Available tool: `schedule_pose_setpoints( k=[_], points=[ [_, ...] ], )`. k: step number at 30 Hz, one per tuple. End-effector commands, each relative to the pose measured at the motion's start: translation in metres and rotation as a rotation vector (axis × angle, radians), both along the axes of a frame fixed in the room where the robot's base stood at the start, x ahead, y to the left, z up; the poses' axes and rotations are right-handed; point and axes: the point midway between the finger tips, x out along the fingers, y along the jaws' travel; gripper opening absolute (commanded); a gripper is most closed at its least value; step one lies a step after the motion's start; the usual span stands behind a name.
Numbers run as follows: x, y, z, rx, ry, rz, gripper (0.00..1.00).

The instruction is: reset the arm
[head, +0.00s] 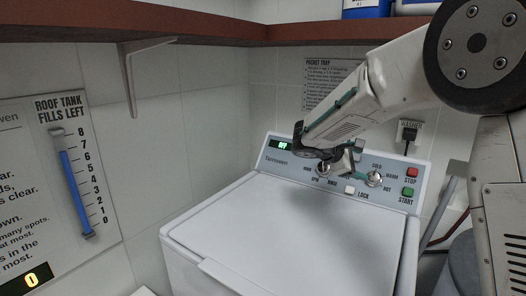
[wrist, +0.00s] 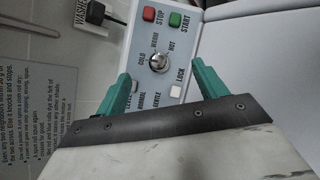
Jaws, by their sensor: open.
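My arm reaches in from the right in the head view. My gripper (head: 332,156) hangs over the washer's control panel (head: 392,195), partly hiding it. In the wrist view, the two green fingers of my gripper (wrist: 160,80) stand apart with nothing held between them. A temperature dial (wrist: 159,61) shows between and beyond the fingertips; it also shows in the head view (head: 374,179). Whether the fingers touch the panel cannot be told.
A white washer lid (head: 300,235) lies closed below the panel. Red STOP (head: 411,173) and green START (head: 408,191) buttons and a LOCK switch (head: 350,190) are close by. A wooden shelf (head: 200,24) runs overhead with a bracket (head: 131,80). A roof tank gauge (head: 75,185) is on the left wall.

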Motion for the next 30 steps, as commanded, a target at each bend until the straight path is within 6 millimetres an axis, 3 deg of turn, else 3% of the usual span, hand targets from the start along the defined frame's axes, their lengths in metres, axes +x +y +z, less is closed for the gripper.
schedule_pose_setpoints(
  k=[1,3,9,18,24,30],
  points=[
    [-0.028,-0.013,0.013,0.061,-0.022,-0.059,0.71],
    [-0.064,-0.024,0.023,0.149,-0.046,-0.139,0.71],
    [-0.17,-0.043,0.037,0.4,-0.115,-0.363,0.71],
    [-0.319,-0.03,0.026,0.783,-0.216,-0.678,0.71],
    [-0.394,-0.002,0.006,1.024,-0.268,-0.855,0.71],
    [-0.431,0.019,-0.009,1.168,-0.29,-0.954,0.71]
  ],
)
